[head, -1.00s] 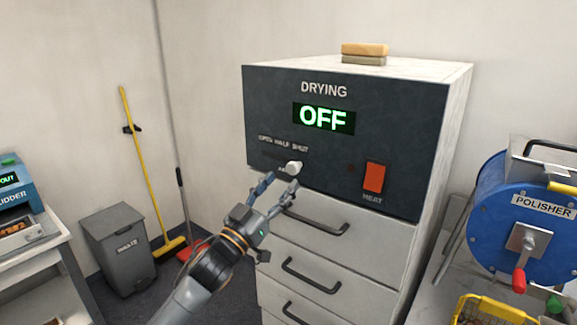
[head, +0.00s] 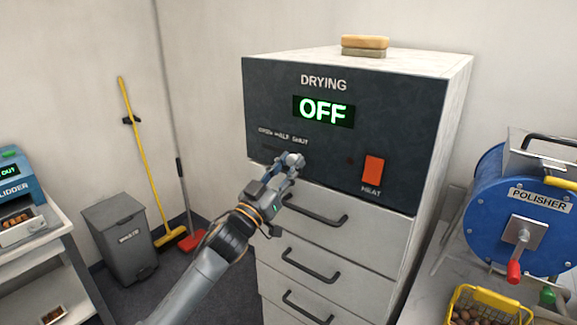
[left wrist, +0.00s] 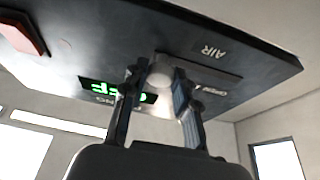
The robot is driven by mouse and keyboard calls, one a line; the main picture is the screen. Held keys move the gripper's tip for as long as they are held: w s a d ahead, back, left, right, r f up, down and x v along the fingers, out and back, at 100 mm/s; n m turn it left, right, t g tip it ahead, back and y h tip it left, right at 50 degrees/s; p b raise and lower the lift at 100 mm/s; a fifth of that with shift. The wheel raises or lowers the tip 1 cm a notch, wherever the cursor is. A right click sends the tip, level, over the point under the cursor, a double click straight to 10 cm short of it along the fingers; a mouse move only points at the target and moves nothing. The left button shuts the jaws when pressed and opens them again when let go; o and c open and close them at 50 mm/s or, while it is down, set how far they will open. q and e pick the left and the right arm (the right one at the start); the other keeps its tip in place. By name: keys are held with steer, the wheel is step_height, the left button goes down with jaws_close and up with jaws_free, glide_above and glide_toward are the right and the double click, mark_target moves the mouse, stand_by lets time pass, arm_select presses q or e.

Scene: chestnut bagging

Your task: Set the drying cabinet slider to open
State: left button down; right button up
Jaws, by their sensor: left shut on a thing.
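The drying cabinet (head: 345,135) has a dark front panel with a lit OFF display. Its pale slider knob (head: 297,159) sits below the SHUT end of the OPEN HALF SHUT labels. My left gripper (head: 288,162) is at the knob, shut on it. In the left wrist view the round knob (left wrist: 160,72) is between the two fingers, at the end of its slot away from the OPEN label. The fingers hide part of the slot. My right gripper is in neither view.
A red HEAT switch (head: 373,170) is right of the slider. Drawers with dark handles (head: 315,211) lie below. The blue polisher (head: 520,215) stands at right. A grey bin (head: 120,238) and a yellow broom (head: 142,150) stand at left.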

arm_select(q)
steer(key=b, duration=0.1)
glide_toward(264, 141)
steer(key=x, duration=0.5)
steer(key=shift+s+d, duration=0.1)
steer(key=shift+r, duration=0.15)
steer(key=c, duration=1.4)
jaws_free()
steer(key=o, duration=0.3)
steer(key=shift+o, duration=0.4)
steer(key=shift+s, duration=0.15)
steer(key=v, duration=1.1)
steer(key=shift+a+f, duration=0.3)
steer(key=shift+a, duration=0.1)
